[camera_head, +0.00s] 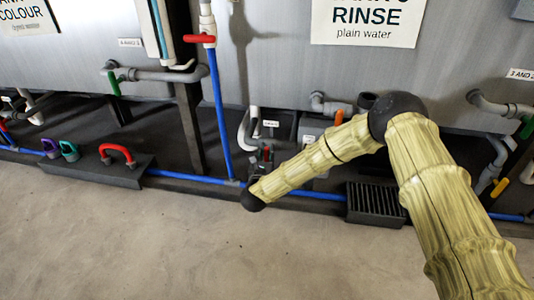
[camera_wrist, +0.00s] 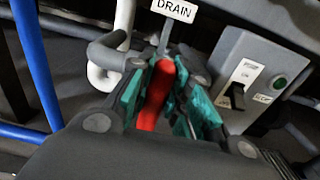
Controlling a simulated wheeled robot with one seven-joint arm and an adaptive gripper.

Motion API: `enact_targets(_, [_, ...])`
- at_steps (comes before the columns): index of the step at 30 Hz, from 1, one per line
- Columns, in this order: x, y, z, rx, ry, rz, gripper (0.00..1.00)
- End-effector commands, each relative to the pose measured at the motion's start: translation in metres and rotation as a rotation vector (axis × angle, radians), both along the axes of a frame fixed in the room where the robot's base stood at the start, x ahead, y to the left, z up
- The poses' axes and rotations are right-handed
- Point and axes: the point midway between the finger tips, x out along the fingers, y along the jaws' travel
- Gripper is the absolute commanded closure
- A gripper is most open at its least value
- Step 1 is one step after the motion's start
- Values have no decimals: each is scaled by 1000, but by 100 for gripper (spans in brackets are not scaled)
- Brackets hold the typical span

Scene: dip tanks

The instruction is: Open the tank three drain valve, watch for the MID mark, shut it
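In the wrist view a red valve handle (camera_wrist: 154,100) hangs under a white DRAIN label (camera_wrist: 174,9). My gripper (camera_wrist: 168,85) has its teal-padded fingers on either side of the handle. The left pad is close to the handle and a gap shows on the right, so the fingers look open around it. In the head view my gripper (camera_head: 264,160) is low at the tank front, partly hidden by my own arm. The RINSE tank (camera_head: 290,60) is above it, its sign's top line cut off. I see no legible MID mark.
A switch box (camera_wrist: 250,80) with a green lamp stands right of my gripper. A pale bent pipe (camera_wrist: 108,60) and a blue pipe (camera_wrist: 36,65) are to the left. A dark grate (camera_head: 375,205) lies on the floor side. The floor (camera_head: 150,240) in front is clear.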

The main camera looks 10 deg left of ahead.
Motion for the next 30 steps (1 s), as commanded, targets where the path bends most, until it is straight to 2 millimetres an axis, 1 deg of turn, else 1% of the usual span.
enact_targets(8, [0, 0, 0, -13, 1, 0, 100])
enact_targets(14, [0, 2, 2, -83, 6, 0, 100])
enact_targets(20, [0, 5, 2, -226, 17, -1, 100])
enact_targets(30, [1, 13, 0, -545, 36, -1, 100])
